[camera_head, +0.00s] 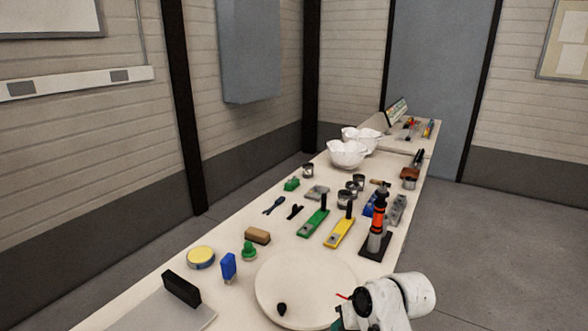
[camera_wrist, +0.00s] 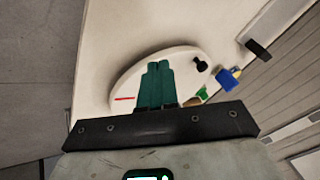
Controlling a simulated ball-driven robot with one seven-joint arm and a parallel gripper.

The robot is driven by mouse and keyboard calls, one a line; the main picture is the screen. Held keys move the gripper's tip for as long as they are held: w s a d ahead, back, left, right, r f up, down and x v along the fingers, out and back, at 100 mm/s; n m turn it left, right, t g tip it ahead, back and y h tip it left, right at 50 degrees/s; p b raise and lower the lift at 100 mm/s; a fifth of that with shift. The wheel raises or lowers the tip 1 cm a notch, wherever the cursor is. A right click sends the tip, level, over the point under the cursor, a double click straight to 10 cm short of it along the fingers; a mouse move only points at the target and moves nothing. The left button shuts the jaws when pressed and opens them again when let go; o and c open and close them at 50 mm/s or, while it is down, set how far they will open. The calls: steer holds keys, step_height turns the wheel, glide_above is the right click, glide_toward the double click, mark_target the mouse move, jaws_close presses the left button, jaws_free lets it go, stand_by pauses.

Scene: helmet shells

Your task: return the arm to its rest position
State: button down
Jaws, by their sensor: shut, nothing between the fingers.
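My gripper shows in the wrist view (camera_wrist: 158,84) as two teal fingers side by side, closed together with nothing between them. Beyond the fingers is a round white disc (camera_wrist: 188,56) on the table. In the head view my white and black wrist is at the bottom right, over the right edge of the same disc (camera_head: 305,277). The fingertips are mostly hidden there. A small black knob-like piece (camera_head: 281,309) is on the disc near its front edge.
The long pale table (camera_head: 225,225) holds a black block (camera_head: 181,288), yellow tin (camera_head: 201,257), blue piece (camera_head: 228,266), green piece (camera_head: 249,252), brown block (camera_head: 257,236), green and yellow tools, an orange-black upright tool (camera_head: 378,225) and white helmet shells (camera_head: 347,153). Open floor lies right.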

steer(key=s+d+f+h, duration=0.1)
steer(key=s+d+f, duration=0.2)
steer(key=s, duration=0.4)
steer(key=s+d+f+m+g+h, duration=0.1)
steer(key=s+d+f, duration=0.2)
steer(key=s, duration=0.4)
steer(key=s+d+f, duration=0.3)
steer(key=s+f, duration=0.1)
steer(key=s, duration=0.3)
steer(key=s+d+h, duration=0.1)
steer(key=s+d, duration=0.1)
steer(key=s, duration=0.3)
steer(key=s+d+g+h, duration=0.1)
steer(key=s+d, duration=0.1)
steer(key=s, duration=0.4)
steer(key=s+d+r+m+h, duration=0.1)
steer(key=s+d, duration=0.2)
steer(key=s, duration=0.3)
steer(key=shift+g, duration=0.4)
